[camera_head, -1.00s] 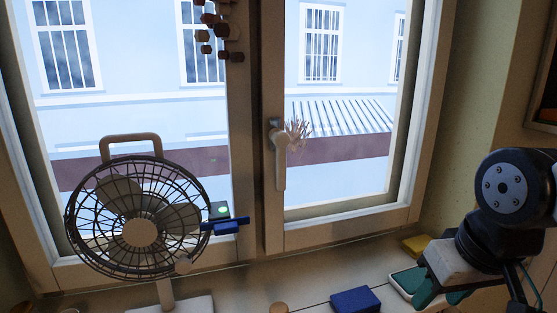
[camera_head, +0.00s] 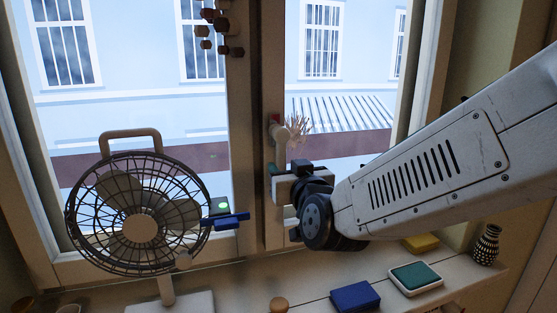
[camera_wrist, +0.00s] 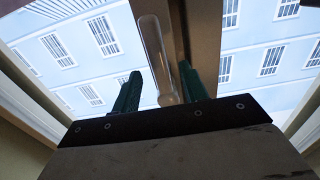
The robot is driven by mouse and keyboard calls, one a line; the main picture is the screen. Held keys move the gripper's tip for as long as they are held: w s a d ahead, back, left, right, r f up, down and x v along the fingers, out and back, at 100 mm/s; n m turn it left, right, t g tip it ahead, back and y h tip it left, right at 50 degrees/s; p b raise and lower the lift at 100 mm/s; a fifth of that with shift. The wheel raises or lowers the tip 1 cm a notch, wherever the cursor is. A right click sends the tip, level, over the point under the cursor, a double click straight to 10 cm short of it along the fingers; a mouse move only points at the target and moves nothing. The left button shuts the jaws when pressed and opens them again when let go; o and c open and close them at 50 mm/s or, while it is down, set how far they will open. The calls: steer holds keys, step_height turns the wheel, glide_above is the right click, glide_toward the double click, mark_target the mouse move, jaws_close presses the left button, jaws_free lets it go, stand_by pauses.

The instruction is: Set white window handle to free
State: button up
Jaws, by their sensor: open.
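The white window handle (camera_head: 281,134) is on the window frame's middle post. It hangs downward, with its lower part hidden behind my gripper in the head view. A small red patch shows at its mount. My gripper (camera_head: 285,187) is at the handle's lower part, in front of the post. In the wrist view the pale handle (camera_wrist: 154,45) runs between the two dark green fingers of my gripper (camera_wrist: 160,88). The fingers are apart, one on each side of the handle, and a gap shows on both sides.
A fan (camera_head: 138,215) stands left of the post, with a blue piece (camera_head: 227,220) beside it. On the sill are a blue box (camera_head: 355,296), a green-topped dish (camera_head: 415,278), a yellow block (camera_head: 421,243) and a patterned vase (camera_head: 487,245). Wooden beads hang above.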

mark_target(283, 164)
steer(key=x, duration=0.6)
steer(key=shift+w+f, duration=0.1)
steer(key=shift+w, duration=0.15)
jaws_close()
